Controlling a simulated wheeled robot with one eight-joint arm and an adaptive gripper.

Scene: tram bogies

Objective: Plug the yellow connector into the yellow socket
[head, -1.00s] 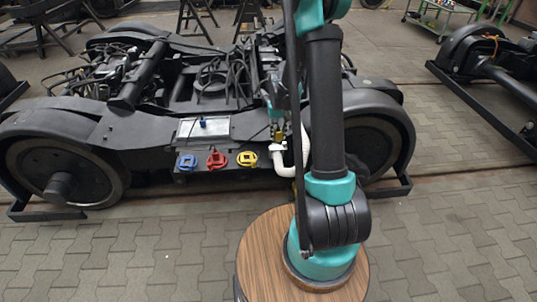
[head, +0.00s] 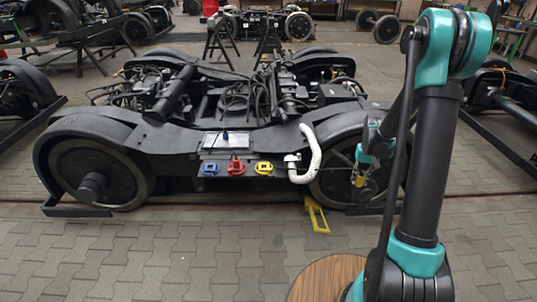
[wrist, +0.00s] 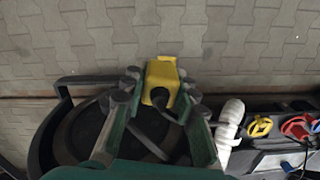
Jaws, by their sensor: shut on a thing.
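The yellow connector (wrist: 161,74) is between the two fingers of my gripper (wrist: 158,88) in the wrist view, and the gripper is shut on it. A dark cable or stem shows at its near end. In the head view my gripper (head: 362,172) and the small yellow connector (head: 360,182) are in front of the bogie's right wheel. The yellow socket (head: 264,168) is on the bogie's side panel, well to the left of the gripper. It also shows at the right of the wrist view (wrist: 260,127), apart from the connector.
A red socket (head: 236,169) and a blue socket (head: 210,169) sit left of the yellow one. A white bent pipe (head: 312,155) stands between the yellow socket and my gripper. A yellow bracket (head: 317,216) is at the floor below. The paving in front is clear.

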